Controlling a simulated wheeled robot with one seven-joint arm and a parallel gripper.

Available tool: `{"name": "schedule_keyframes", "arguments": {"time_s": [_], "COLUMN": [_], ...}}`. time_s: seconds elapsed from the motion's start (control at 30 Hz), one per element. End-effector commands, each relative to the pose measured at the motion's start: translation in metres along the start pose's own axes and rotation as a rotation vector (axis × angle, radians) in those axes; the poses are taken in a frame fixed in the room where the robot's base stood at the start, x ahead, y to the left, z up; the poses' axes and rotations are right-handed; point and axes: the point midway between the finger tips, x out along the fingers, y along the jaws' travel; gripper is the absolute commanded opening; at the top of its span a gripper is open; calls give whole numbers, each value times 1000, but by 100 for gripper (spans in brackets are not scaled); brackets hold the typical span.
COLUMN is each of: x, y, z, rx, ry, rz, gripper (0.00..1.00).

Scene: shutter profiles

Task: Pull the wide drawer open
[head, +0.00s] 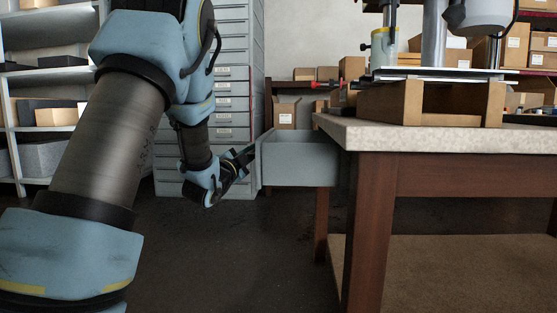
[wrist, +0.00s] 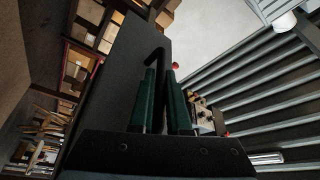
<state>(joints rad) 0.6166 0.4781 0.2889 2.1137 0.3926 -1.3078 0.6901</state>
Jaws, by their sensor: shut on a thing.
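The wide drawer (head: 300,162) is a grey box under the left end of the workbench top. It stands partly out from the bench, with its inside and side wall showing. My gripper (head: 247,154) is at the drawer's outer front, left of it in the head view. In the wrist view my gripper (wrist: 164,98) has two dark green fingers closed around a black handle (wrist: 156,56) on the dark drawer front (wrist: 122,72). The part of the handle between the fingers is mostly hidden.
The workbench top (head: 360,135) bears a wooden crate-like stand (head: 435,104) and a machine. A grey cabinet of several drawers (head: 232,100) stands behind my arm. Shelves (head: 40,75) are at the far left. The floor (head: 245,245) left of the bench is clear.

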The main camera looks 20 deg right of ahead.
Motion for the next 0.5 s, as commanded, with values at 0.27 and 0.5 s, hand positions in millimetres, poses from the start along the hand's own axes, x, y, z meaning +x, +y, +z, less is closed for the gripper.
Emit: {"name": "schedule_keyframes", "arguments": {"time_s": [0.27, 0.5], "x": [-15, -18], "y": [-23, -28], "z": [36, 42], "rx": [1, 0], "ry": [-3, -2], "rz": [0, 1], "gripper": [0, 0]}}
